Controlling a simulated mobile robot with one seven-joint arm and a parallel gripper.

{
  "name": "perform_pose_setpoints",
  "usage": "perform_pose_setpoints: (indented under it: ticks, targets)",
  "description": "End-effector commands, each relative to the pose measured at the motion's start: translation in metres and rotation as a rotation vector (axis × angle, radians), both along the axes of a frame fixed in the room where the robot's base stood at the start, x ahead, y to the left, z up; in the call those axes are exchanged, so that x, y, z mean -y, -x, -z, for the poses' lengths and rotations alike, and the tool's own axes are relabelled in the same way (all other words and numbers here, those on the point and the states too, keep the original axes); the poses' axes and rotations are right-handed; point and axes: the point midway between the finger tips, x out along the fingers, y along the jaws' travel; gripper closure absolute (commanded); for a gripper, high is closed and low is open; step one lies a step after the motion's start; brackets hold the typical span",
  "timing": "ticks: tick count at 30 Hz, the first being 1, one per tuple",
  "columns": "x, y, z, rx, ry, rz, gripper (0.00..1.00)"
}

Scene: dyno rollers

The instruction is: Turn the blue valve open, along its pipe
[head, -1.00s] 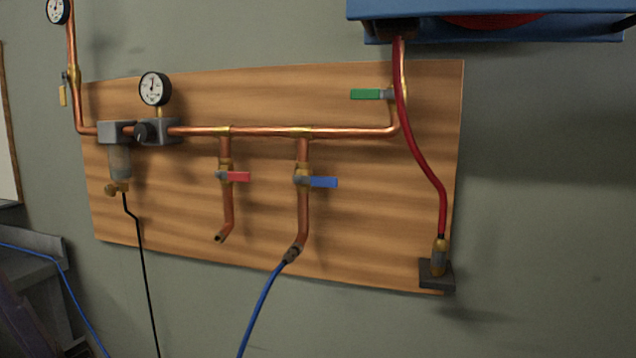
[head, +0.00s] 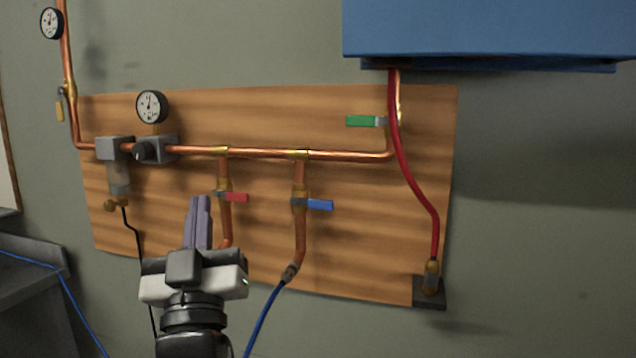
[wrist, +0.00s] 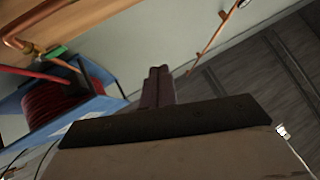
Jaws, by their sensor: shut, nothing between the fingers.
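The blue valve handle (head: 319,205) sits on the third vertical copper pipe (head: 300,235) from the left in the head view. The handle points sideways to the right, across its pipe. My gripper (head: 201,203) is in the head view, left of the blue valve and just left of the red valve handle (head: 236,197). Its fingers point up, are together and hold nothing. In the wrist view my gripper (wrist: 158,72) also shows with fingers together; the blue valve cannot be made out there.
A wooden board (head: 350,260) carries the copper pipes, a gauge (head: 151,107) and a green valve handle (head: 360,121). A blue hose (head: 264,318) hangs below the blue valve's pipe. A red hose (head: 413,170) runs down at the right from a blue reel housing (head: 480,35).

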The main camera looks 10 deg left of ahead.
Motion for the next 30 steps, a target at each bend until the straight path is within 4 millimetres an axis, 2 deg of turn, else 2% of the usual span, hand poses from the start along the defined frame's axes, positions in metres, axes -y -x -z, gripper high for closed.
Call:
perform_pose_setpoints:
  ticks: [1,3,6,12,16,26,30]
  targets:
    - [0.016,-0.019,-0.007,-0.066,-0.001,0.07,1.0]
    - [0.038,-0.042,-0.005,-0.16,-0.008,0.158,1.0]
    - [0.066,-0.064,0.001,-0.275,-0.026,0.256,1.0]
    - [0.1,-0.085,0.012,-0.412,-0.06,0.363,1.0]
    - [0.105,-0.088,0.015,-0.437,-0.067,0.38,1.0]
    - [0.105,-0.089,0.015,-0.437,-0.066,0.379,1.0]
    - [0.105,-0.1,0.009,-0.438,-0.065,0.381,1.0]
